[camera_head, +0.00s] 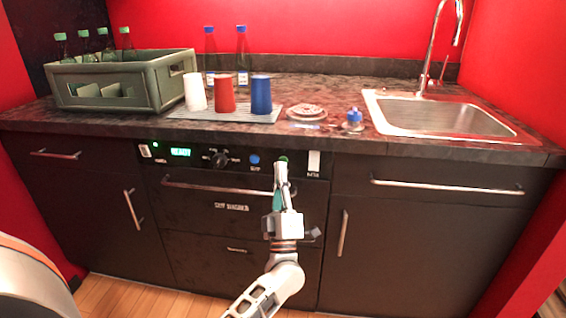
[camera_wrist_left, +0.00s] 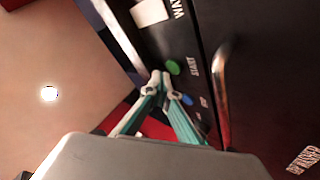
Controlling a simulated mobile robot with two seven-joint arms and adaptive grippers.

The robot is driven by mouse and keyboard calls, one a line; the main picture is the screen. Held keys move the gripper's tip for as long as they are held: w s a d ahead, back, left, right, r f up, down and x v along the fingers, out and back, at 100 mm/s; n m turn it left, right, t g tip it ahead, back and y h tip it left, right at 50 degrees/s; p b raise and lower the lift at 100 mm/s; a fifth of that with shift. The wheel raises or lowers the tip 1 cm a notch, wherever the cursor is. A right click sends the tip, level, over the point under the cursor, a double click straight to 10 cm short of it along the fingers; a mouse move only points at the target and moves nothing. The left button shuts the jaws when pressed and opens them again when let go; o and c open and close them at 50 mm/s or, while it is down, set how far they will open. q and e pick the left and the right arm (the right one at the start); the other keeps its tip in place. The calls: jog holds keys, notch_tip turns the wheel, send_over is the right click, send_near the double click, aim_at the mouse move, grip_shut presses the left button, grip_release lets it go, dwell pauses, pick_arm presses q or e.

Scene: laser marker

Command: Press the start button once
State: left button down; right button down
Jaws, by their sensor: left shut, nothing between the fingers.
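The green start button (camera_head: 283,159) sits on the black front panel under the worktop; only its top shows above my fingertips in the head view. In the left wrist view the green button (camera_wrist_left: 173,67) is beside the word START. My left gripper (camera_head: 281,167) is shut and empty, its fingertips right in front of or just below the button. In the left wrist view the fingertips (camera_wrist_left: 160,78) are together close beside the green button; I cannot tell whether they touch it. My right gripper is not in view.
A white plate (camera_head: 314,161) is to the right. A drawer handle (camera_head: 216,187) sticks out below. Cups, a crate (camera_head: 153,82) and a sink (camera_head: 378,115) are above.

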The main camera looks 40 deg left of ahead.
pick_arm(q)
jog(key=shift+w+a, duration=0.1)
jog(key=shift+w+a, duration=0.15)
jog(key=shift+w, duration=0.1)
dwell(0.3)
